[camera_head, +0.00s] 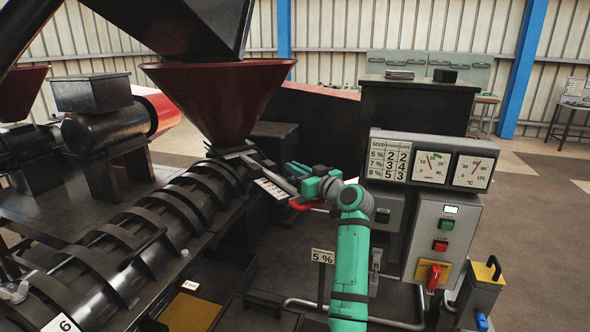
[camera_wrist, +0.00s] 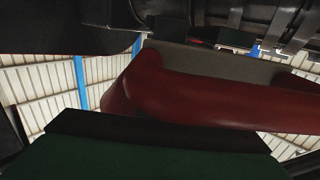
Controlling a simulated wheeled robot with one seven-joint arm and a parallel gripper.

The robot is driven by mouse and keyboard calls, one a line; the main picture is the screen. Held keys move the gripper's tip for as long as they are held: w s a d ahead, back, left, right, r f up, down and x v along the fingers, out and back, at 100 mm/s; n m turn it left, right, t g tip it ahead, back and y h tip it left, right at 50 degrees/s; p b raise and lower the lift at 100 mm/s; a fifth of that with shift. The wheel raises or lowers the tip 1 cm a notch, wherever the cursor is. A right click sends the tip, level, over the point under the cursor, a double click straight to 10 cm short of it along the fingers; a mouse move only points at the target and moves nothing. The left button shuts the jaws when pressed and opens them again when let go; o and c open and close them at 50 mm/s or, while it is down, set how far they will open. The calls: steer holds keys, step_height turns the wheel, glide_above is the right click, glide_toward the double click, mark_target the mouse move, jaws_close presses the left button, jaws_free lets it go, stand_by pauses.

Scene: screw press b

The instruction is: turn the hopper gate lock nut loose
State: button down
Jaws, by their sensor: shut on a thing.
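The hopper gate (camera_head: 271,189) is a pale plate with dark marks under the throat of the dark red hopper (camera_head: 222,92). A red handle (camera_head: 303,205) is at its right end; in the wrist view a red bar (camera_wrist: 200,95) crosses close in front of the camera. My gripper (camera_head: 293,172) is teal with dark fingers and reaches in from the right, just above the gate and the handle. It is shut at the place of the lock nut. The nut is hidden by the fingers, and I cannot see how far it is turned.
The ribbed press barrel (camera_head: 135,240) runs to the lower left. A grey control cabinet (camera_head: 440,235) with dials and a red switch stands right of my arm. A small sign (camera_head: 322,257) reading 5 % stands left of my arm. Open floor is at the far right.

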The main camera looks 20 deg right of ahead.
steer(key=shift+n+g+y, duration=0.6)
steer(key=shift+n+y, duration=0.4)
steer(key=shift+y, duration=0.5)
steer(key=c, duration=1.9)
jaws_free()
steer(key=shift+o, duration=0.2)
